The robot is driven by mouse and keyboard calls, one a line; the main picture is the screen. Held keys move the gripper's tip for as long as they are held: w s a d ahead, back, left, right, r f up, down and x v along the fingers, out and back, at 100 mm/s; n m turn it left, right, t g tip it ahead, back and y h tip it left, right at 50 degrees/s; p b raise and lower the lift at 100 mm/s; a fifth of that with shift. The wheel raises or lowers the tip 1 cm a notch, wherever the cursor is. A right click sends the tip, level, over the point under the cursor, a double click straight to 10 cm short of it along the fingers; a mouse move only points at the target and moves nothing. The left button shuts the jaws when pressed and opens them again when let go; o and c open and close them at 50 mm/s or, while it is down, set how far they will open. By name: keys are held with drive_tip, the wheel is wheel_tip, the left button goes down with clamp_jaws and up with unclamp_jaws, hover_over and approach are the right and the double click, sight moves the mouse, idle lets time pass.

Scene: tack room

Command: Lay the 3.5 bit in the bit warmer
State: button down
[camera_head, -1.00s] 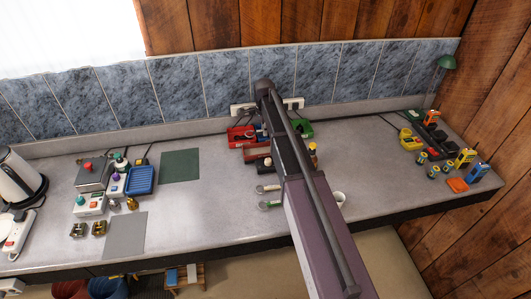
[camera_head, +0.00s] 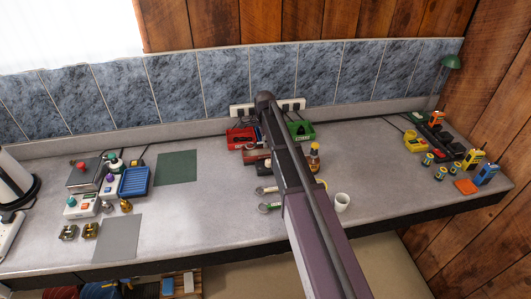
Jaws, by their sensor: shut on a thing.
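My arm reaches over the middle of the counter and hides its own end, so my gripper is not visible. A red open holder (camera_head: 239,137) and a green one (camera_head: 301,131) stand at the back near the wall. I cannot tell which thing is the bit warmer.
A brown bottle (camera_head: 314,160) and white mug (camera_head: 342,202) stand right of my arm. A green mat (camera_head: 177,167), grey mat (camera_head: 119,238), blue tray (camera_head: 134,181) and small devices occupy the left. Yellow and orange devices (camera_head: 475,159) stand far right. Counter right of the mug is clear.

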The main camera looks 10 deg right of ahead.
sight(265, 149)
drive_tip(key=shift+f, duration=0.1)
idle(0.3)
drive_tip(key=shift+f+b, duration=1.85)
drive_tip(key=shift+b, duration=0.05)
drive_tip(key=shift+f, duration=0.15)
drive_tip(key=c, duration=0.8)
unclamp_jaws()
drive_tip(key=shift+r, duration=0.25)
wheel_tip(265, 149, up, 12)
drive_tip(key=p, duration=1.2)
drive_tip(key=shift+f, duration=0.1)
